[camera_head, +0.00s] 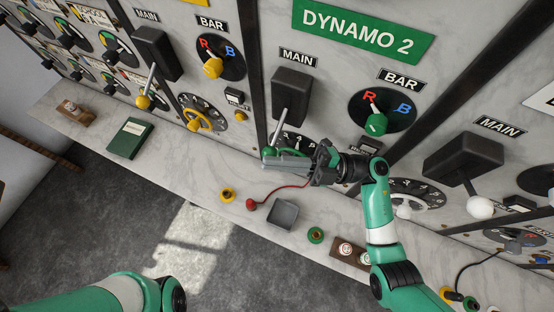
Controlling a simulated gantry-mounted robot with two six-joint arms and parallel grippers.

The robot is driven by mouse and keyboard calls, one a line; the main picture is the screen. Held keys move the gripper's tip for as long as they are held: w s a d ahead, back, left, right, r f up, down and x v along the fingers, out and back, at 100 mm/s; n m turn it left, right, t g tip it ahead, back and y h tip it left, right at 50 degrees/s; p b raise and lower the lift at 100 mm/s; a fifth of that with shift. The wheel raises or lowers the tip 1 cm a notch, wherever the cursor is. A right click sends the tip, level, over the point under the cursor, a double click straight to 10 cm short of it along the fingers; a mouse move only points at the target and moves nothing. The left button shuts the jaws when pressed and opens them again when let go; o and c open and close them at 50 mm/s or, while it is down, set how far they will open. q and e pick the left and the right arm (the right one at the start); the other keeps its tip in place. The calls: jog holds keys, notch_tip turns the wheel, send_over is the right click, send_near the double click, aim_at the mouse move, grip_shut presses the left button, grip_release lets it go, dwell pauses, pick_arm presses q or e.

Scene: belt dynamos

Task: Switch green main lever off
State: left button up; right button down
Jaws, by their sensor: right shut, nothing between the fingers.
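The green main lever sits under the DYNAMO 2 sign (361,34) and its MAIN label. Its black housing (291,93) is on the marble panel, and its metal rod (278,130) points down to a green knob (268,151). My right gripper (268,161) is shut and empty. Its fingers lie at the knob, just below it in the picture, and partly cover it; I cannot tell whether they touch. My left arm (100,297) shows at the bottom left, but its gripper is out of view.
Beside the lever is a BAR dial with a green knob (375,124). Neighbouring main levers have a yellow knob (143,102) and a white knob (480,207). The ledge below holds a green book (130,138), a grey tray (283,214) and a red-ended cable (252,204).

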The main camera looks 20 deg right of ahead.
jog(key=s+a+r+p, duration=0.2)
jog(key=s+r+p, duration=0.1)
jog(key=s+r, duration=1)
jog(key=shift+s+a, duration=0.25)
jog(key=shift+s, duration=0.15)
